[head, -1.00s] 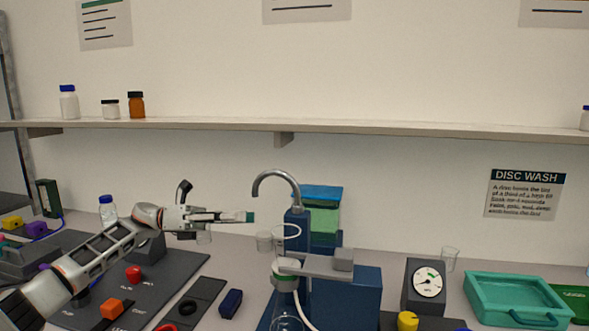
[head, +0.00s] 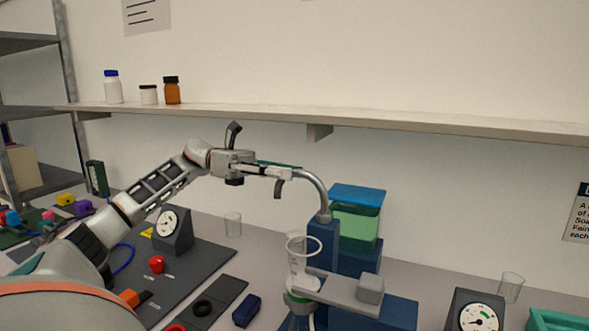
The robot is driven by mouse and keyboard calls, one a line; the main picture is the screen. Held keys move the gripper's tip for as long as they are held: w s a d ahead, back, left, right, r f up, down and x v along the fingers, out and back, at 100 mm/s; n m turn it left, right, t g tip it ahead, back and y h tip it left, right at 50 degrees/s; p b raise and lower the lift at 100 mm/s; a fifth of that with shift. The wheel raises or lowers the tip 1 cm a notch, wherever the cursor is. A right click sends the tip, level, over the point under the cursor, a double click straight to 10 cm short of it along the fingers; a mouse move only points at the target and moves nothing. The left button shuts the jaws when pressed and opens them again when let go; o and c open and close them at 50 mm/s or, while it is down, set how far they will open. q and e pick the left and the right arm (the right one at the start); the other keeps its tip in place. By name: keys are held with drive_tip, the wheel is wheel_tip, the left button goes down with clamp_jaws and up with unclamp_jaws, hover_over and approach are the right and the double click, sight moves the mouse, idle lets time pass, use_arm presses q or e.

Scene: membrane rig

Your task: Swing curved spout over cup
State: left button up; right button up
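The curved grey metal spout (head: 317,188) rises from a blue post and arches left, its dark tip pointing down. My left gripper (head: 290,171) is at the top of the arch, and its fingers overlap the bend. I cannot tell whether they touch or close on it. A clear cup (head: 298,264) stands below and slightly right of the spout tip, by a pale ring (head: 303,245) and above a green-collared clamp (head: 302,301). The spout's upper bend is partly hidden by the fingers. My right gripper is not in view.
A blue post (head: 323,240) and stacked blue and green boxes (head: 356,220) stand behind the rig. A grey arm with a block (head: 370,289) extends right. A shelf (head: 400,122) runs above.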

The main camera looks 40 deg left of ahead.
use_arm(q)
drive_tip(key=shift+x, duration=1.05)
clamp_jaws()
